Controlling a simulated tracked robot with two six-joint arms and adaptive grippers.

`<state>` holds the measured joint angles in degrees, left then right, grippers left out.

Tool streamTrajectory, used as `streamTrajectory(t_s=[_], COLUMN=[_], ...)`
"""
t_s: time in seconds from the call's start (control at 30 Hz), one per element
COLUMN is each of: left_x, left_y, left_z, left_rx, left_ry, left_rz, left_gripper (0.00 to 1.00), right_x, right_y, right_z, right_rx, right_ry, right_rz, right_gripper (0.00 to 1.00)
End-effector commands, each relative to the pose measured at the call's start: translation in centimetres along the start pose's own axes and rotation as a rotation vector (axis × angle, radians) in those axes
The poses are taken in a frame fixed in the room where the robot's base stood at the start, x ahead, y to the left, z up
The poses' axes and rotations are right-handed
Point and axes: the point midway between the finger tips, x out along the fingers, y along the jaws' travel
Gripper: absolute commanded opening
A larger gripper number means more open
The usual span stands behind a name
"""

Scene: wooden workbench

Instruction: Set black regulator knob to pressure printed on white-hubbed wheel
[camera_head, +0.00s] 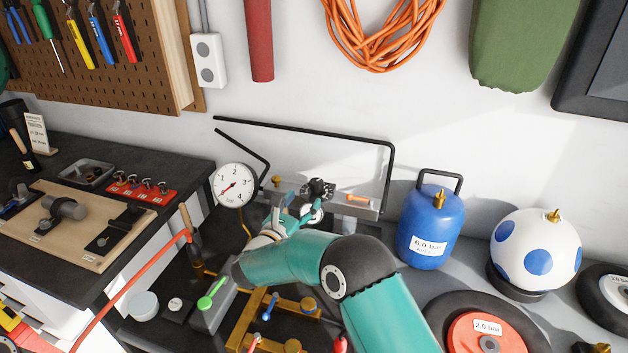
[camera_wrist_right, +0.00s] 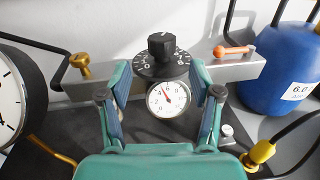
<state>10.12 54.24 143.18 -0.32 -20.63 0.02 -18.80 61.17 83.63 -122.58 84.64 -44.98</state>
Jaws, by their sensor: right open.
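The black regulator knob (camera_wrist_right: 162,45) stands on a dark numbered dial (camera_wrist_right: 163,66) in the right wrist view, above a small white gauge (camera_wrist_right: 168,98) with a red needle. In the head view the knob (camera_head: 318,187) shows just past my right gripper (camera_head: 303,207). My right gripper (camera_wrist_right: 162,88) is open, its fingers to either side of the small gauge and dial, with nothing held. The white-hubbed wheel (camera_head: 612,287) is cut off at the head view's right edge; its print is too small to read. My left gripper is not in view.
A large gauge (camera_head: 235,185) stands left of the knob on the grey manifold. An orange-handled valve (camera_wrist_right: 234,50) sits to its right. A blue tank (camera_head: 428,228), a spotted tank (camera_head: 536,250) and a red-hubbed wheel (camera_head: 470,322) marked 2.0 bar stand further right.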

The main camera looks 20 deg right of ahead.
Motion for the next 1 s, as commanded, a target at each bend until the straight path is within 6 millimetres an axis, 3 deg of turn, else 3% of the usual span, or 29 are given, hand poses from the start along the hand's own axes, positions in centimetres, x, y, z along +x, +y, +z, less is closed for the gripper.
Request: streamTrajectory(t_s=[0.2,0.4,0.83,1.0], left_x=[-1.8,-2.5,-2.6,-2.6], left_y=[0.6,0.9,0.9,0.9], left_z=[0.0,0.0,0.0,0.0], left_rx=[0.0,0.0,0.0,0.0], left_ry=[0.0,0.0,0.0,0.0], left_rz=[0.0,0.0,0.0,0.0], left_gripper=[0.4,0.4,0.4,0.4], right_x=[4.6,7.1,8.0,8.0], right_y=[-0.2,-0.1,-0.1,-0.1], right_z=[0.2,0.1,0.0,0.0], right_rx=[0.0,0.0,-0.001,0.0], right_ry=[0.001,0.001,0.001,0.001], right_rz=[-0.005,-0.003,-0.002,-0.002], right_gripper=[0.64,0.64,0.64,0.35])
